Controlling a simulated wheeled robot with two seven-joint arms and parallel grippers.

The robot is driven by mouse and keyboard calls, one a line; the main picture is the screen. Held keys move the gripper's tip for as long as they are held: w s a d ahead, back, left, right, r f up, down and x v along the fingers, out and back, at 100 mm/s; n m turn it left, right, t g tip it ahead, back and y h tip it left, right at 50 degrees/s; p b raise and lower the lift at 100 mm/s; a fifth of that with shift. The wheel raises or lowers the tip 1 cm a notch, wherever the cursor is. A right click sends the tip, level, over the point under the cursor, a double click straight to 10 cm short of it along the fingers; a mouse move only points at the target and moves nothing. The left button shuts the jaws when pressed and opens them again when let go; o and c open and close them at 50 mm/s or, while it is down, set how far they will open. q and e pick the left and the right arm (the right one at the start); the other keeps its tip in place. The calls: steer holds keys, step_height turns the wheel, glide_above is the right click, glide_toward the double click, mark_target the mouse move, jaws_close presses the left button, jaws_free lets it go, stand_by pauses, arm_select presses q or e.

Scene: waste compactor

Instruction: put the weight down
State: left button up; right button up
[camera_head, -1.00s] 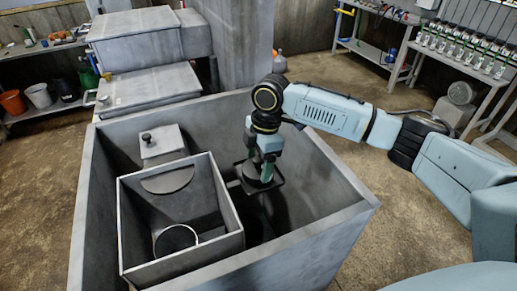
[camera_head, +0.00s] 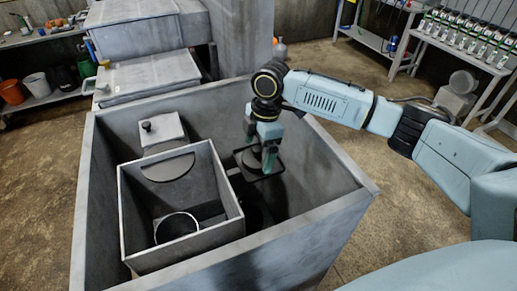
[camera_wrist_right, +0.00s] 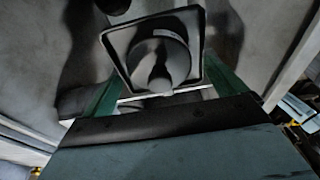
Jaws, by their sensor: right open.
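The weight (camera_wrist_right: 158,62) is a grey round disc with a rounded knob. In the right wrist view it sits within the rim of a dark square tray (camera_wrist_right: 199,25). My right gripper (camera_wrist_right: 160,85) is open, with one green finger on each side of the tray and a gap to the knob. In the head view my right gripper (camera_head: 268,160) points down inside the large grey bin, over the tray (camera_head: 262,178). The weight (camera_head: 250,157) is partly hidden there by the fingers. My left gripper is not in view.
The large open bin (camera_head: 82,200) has high walls around the gripper. A smaller open box (camera_head: 125,222) stands inside it at the left, with a knobbed grey block (camera_head: 165,133) behind. Shelves (camera_head: 40,100) stand at the back left and a bottle rack (camera_head: 465,45) at the right.

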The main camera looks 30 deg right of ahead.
step_height(320, 180, up, 12)
steer(key=d, duration=0.1)
steer(key=shift+d+f+b, duration=0.2)
steer(key=shift+d+b, duration=0.15)
steer(key=shift+b, duration=0.05)
steer(key=shift+f, duration=0.1)
